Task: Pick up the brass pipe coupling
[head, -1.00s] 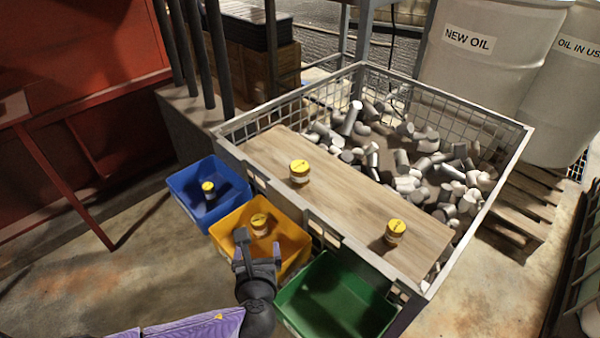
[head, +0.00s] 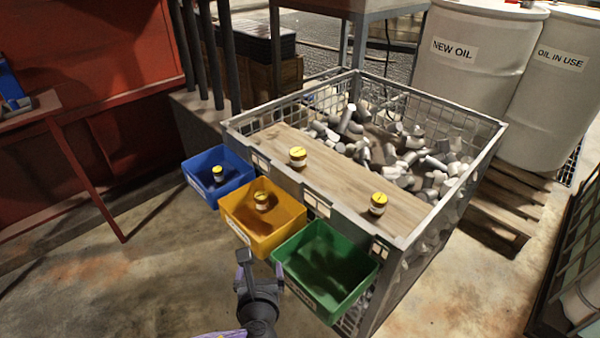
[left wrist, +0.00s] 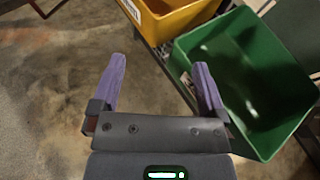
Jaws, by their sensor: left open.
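Small short cylinders with yellow tops are in the head view; I cannot tell which, if any, is the brass pipe coupling. One (head: 298,156) stands on the wooden board at its left part and one (head: 378,203) at its right end. One (head: 218,173) is in the blue bin and one (head: 262,200) in the yellow bin. My left gripper (head: 260,275) is open and empty over the floor, in front of the yellow and green bins. Its purple fingers also show spread in the left wrist view (left wrist: 159,65). My right gripper is not in view.
A blue bin (head: 207,191), a yellow bin (head: 238,228) and an empty green bin (head: 312,291) hang along the wire crate's (head: 487,160) near side. The wooden board (head: 340,182) lies across the crate, with grey cylinders behind it. Oil drums (head: 465,70) stand at the back right.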

